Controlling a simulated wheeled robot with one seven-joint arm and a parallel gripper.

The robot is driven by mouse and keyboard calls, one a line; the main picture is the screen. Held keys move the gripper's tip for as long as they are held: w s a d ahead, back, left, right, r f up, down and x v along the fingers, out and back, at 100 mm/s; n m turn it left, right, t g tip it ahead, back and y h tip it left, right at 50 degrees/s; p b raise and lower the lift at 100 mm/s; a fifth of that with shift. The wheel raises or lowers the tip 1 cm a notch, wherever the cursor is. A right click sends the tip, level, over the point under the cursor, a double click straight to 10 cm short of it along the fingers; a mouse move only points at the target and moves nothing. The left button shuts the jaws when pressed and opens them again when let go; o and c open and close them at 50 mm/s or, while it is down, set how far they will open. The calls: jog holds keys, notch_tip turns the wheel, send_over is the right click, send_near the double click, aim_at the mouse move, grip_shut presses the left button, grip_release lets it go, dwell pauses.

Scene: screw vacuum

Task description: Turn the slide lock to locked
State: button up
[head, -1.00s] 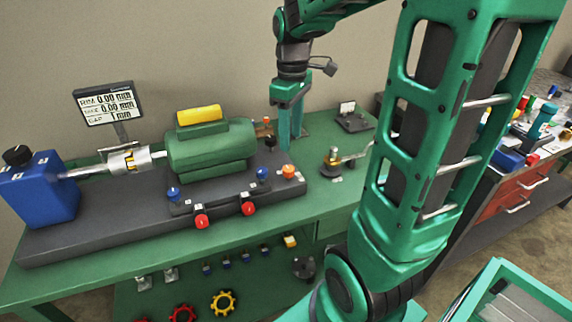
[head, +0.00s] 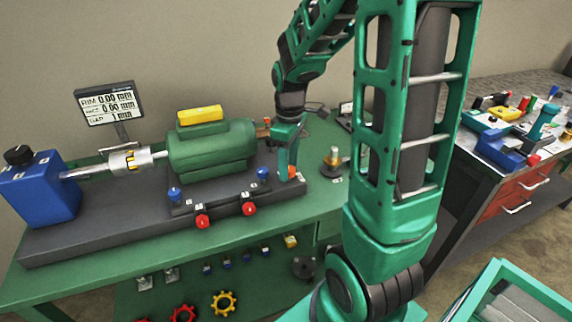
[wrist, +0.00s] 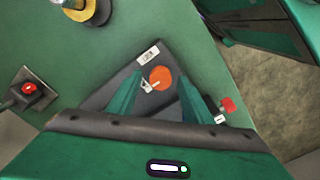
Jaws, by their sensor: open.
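The slide lock appears to be the orange knob (head: 293,172) at the right end of the dark machine base (head: 120,215). In the wrist view the round orange knob (wrist: 162,78) shows beyond the fingertips, with small white labels beside it that I cannot read. My gripper (head: 287,165) points down over that end of the base. In the wrist view my gripper (wrist: 160,88) is open, with one green finger on each side of the knob's line. I cannot tell whether the fingers touch the knob. In the head view a finger partly hides it.
A green motor (head: 210,150) stands left of my gripper. Red knobs (head: 249,209) and blue knobs (head: 263,174) sit along the base. A brass-topped fitting (head: 333,160) stands to the right on the green bench (head: 318,205). A red button box (wrist: 28,90) is at the wrist view's left.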

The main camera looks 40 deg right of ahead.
jog(key=c, duration=1.1)
jog(key=shift+o, duration=0.2)
jog(key=shift+m, duration=0.3)
jog(key=m, duration=0.3)
jog(key=shift+m, duration=0.3)
jog(key=m, duration=0.4)
jog(key=shift+m, duration=0.3)
jog(key=m, duration=0.4)
jog(key=shift+m, duration=2.5)
